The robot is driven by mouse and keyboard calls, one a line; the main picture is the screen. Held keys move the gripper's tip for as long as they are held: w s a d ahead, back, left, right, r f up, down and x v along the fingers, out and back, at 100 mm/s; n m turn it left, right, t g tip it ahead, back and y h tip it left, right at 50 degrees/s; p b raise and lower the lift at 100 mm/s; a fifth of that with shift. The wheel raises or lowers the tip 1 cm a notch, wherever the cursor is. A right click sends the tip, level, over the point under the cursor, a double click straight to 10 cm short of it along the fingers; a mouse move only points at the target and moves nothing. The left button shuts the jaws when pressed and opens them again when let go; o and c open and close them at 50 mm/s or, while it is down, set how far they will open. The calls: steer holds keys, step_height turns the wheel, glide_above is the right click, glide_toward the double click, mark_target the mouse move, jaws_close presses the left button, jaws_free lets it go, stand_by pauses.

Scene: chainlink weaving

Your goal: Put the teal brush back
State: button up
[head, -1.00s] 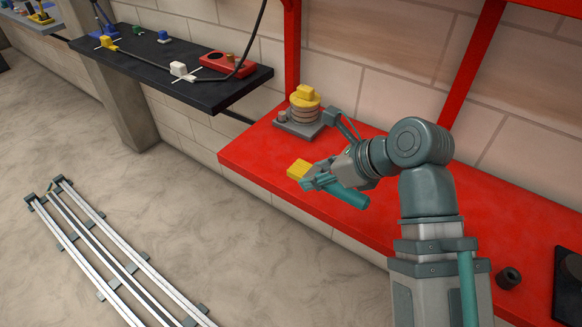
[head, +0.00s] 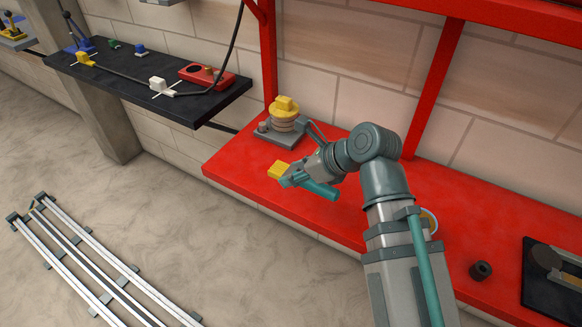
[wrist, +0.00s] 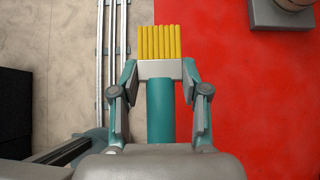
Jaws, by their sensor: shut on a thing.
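The teal brush has a teal handle (head: 320,189) and yellow bristles (head: 279,170). My gripper (head: 301,176) is shut on it and holds it over the front left part of the red bench (head: 228,165). In the wrist view the brush (wrist: 160,110) lies between my two fingers (wrist: 160,92). Its bristles point away from the palm, past the fingertips, and a pale ferrule joins them to the handle. I cannot tell how high the brush is above the bench.
A grey-based stand (head: 282,122) with stacked rings and a yellow top stands behind my gripper. A black shelf (head: 140,80) holds small parts at the left. Floor rails (head: 95,265) lie below.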

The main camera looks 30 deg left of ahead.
steer(key=p, duration=0.4)
steer(key=shift+w+a+r, duration=0.2)
steer(key=shift+w+a, duration=0.05)
steer(key=shift+p, duration=0.6)
steer(key=p, duration=0.6)
steer(key=shift+w+f+p, duration=0.15)
steer(key=shift+f+p, duration=0.1)
steer(key=shift+p, duration=0.05)
steer(key=w+a+f, duration=0.1)
steer(key=f, duration=0.1)
steer(key=w+a+f+p, duration=0.1)
steer(key=w+a+f, duration=0.1)
steer(key=f, duration=0.1)
steer(key=w+a+f+p, duration=0.1)
steer(key=w+f, duration=0.1)
steer(key=shift+w+a+f, duration=0.15)
steer(key=shift+w+a, duration=0.1)
steer(key=shift+a, duration=0.05)
steer(key=shift+w+f+p, duration=0.1)
steer(key=shift+f+p, duration=0.85)
steer(key=shift+f, duration=0.6)
steer(key=shift+f, duration=0.15)
steer(key=o, duration=1.1)
steer(key=shift+o, duration=0.2)
steer(key=shift+f+b, duration=0.15)
steer(key=shift+b, duration=0.4)
